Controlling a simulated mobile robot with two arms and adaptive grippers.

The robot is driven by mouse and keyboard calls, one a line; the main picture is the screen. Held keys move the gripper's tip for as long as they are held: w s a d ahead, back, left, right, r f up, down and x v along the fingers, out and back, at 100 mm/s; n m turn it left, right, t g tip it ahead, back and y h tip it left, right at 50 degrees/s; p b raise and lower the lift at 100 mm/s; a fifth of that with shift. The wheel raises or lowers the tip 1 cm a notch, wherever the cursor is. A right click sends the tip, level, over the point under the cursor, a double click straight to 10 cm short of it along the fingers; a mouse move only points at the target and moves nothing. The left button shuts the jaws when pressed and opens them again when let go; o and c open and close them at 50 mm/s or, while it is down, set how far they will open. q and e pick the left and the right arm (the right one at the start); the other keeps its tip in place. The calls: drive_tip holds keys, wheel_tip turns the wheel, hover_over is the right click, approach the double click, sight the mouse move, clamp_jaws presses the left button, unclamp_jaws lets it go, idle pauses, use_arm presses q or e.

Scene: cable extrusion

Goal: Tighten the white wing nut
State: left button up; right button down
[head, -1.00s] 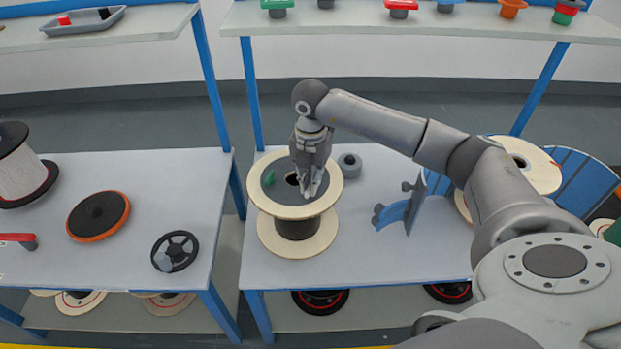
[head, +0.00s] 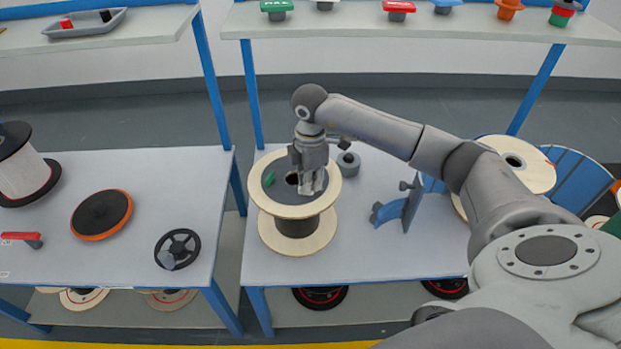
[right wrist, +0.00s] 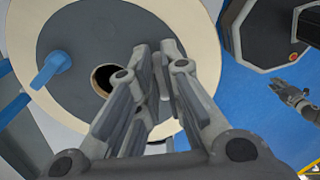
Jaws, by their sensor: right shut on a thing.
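A spool (head: 298,243) with pale wooden flanges stands upright on the right-hand table. A grey disc (head: 274,201) with a central hole lies on its top. My right gripper (head: 312,190) points down onto this disc, just right of the hole. Its fingers are close together, and in the right wrist view (right wrist: 156,75) they hide most of what is between them. I cannot clearly make out the white wing nut there. What looks like my left gripper (right wrist: 293,97) is small in the right wrist view.
A grey knob-like part (head: 348,163) stands close behind the spool on the right. A blue bracket (head: 390,211) is further right, with spools beyond it. The left-hand table holds a black handwheel (head: 178,249) and an orange-rimmed disc (head: 101,214). The right-hand table's front is clear.

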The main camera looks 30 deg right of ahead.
drive_tip(key=shift+s+f+m, duration=0.15)
drive_tip(key=shift+f+m, duration=0.1)
drive_tip(key=shift+m, duration=0.25)
drive_tip(key=c, duration=1.6)
unclamp_jaws()
drive_tip(key=shift+o, duration=0.2)
drive_tip(key=shift+r, duration=0.1)
wheel_tip(320, 180, up, 12)
